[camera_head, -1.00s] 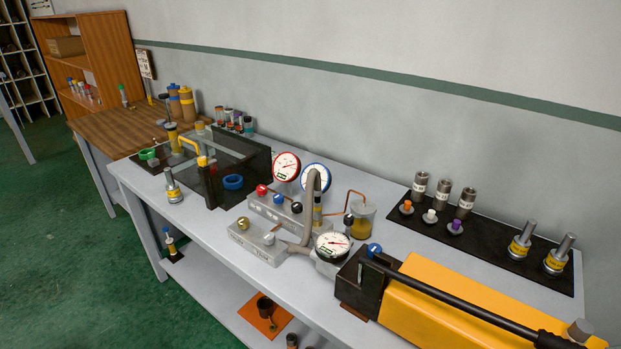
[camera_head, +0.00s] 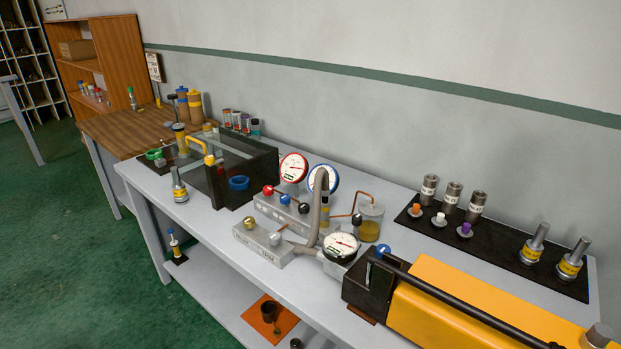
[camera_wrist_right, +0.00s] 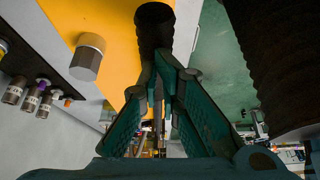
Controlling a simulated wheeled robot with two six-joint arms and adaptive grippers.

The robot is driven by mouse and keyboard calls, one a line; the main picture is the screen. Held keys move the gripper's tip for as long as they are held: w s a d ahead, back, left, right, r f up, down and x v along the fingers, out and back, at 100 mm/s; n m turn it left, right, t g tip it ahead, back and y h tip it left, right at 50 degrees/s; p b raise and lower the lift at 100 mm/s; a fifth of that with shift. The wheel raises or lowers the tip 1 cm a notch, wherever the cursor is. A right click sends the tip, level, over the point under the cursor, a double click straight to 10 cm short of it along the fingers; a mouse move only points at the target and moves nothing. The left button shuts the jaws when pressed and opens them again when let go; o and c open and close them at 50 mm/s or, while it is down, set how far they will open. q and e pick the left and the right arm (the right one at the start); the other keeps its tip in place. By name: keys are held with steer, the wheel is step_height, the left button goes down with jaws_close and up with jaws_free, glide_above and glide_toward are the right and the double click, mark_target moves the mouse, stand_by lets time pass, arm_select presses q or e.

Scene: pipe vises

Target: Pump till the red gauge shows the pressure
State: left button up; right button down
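The red-rimmed gauge (camera_head: 293,167) stands on a manifold in the middle of the bench. Its needle is visible, but the scale is too small to read. The yellow hand pump (camera_head: 465,308) lies at the front right, with its long black lever (camera_head: 455,300) along the top. A black-rimmed gauge (camera_head: 341,246) sits beside the pump's dark head. In the right wrist view, my right gripper's green fingers (camera_wrist_right: 160,75) are close together by the lever's black grip (camera_wrist_right: 155,25). Whether they clasp it is unclear. My left gripper is in no view.
A blue-rimmed gauge (camera_head: 323,180) stands right of the red one, behind a grey hose. Manifold blocks with red, blue and black knobs (camera_head: 285,205) lie in front. A dark tray (camera_head: 500,238) with fittings is at the back right. A vise (camera_head: 232,175) stands at left.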

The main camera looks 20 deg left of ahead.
steer(key=r+p, duration=0.2)
steer(key=w+r+p, duration=0.1)
steer(key=r+p, duration=0.1)
steer(key=r, duration=0.1)
steer(key=shift+r, duration=0.25)
steer(key=shift+a+r, duration=0.15)
steer(key=shift+r, duration=0.05)
step_height(320, 180, up, 9)
steer(key=a+p, duration=0.2)
steer(key=p, duration=0.3)
steer(key=shift+w+a+f+p, duration=0.15)
steer(key=shift+a+f+p, duration=0.05)
steer(key=shift+p, duration=0.2)
steer(key=shift+d, duration=0.1)
